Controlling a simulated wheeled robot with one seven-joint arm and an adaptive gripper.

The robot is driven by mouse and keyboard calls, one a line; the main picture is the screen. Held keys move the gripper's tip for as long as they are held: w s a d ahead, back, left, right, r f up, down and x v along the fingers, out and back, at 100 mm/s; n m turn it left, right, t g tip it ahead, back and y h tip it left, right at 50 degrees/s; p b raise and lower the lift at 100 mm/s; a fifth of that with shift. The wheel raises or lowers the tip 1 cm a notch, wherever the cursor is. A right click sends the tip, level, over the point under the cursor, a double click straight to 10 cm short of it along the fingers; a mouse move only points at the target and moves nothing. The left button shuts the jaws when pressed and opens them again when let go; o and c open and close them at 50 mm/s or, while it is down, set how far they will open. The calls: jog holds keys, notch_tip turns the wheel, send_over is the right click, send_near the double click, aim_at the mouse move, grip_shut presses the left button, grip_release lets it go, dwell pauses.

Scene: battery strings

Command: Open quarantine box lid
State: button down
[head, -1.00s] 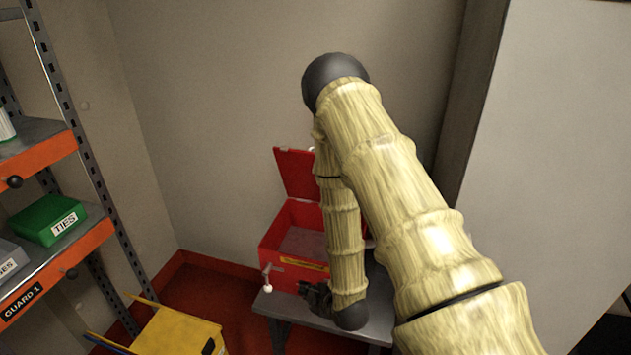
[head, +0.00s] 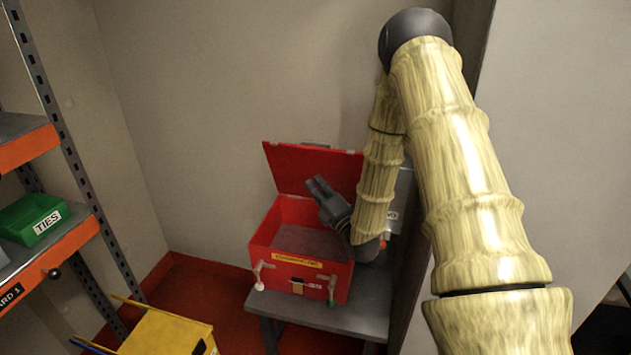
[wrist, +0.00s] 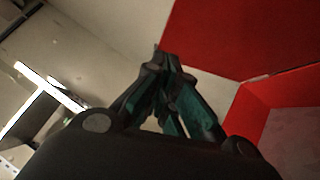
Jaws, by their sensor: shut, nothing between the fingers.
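The red quarantine box (head: 318,283) stands on a grey bench in the head view, with a yellow label and hanging latches on its front. Its lid (head: 312,168) stands upright at the back, hinged open, and the grey inside floor shows. My gripper (head: 316,184) is above the right part of the box, in front of the lid, pointing up and left. Its fingers are together with nothing between them. In the wrist view the gripper (wrist: 165,60) shows beside the red lid (wrist: 240,35), with the box rim at the right. I cannot tell if it touches the lid.
The grey bench (head: 362,315) has a narrow bare strip in front of the box. A yellow bin (head: 170,335) is on the floor at the lower left. A shelf rack with a green TIES bin (head: 30,218) stands at left. Walls are close behind and at right.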

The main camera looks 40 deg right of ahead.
jog(key=p, duration=0.2)
send_near(298, 147)
jog(key=w+a, duration=0.1)
jog(key=a, duration=0.2)
jog(key=shift+w+d+r+p, duration=0.3)
jog(key=shift+w+d+p, duration=0.15)
jog(key=shift+w+d, duration=0.4)
jog(key=shift+w+d+r+p, duration=0.25)
jog(key=shift+w+d+p, duration=0.2)
jog(key=shift+w+d, duration=0.35)
jog(key=shift+w+a, duration=0.1)
jog(key=shift+w, duration=0.05)
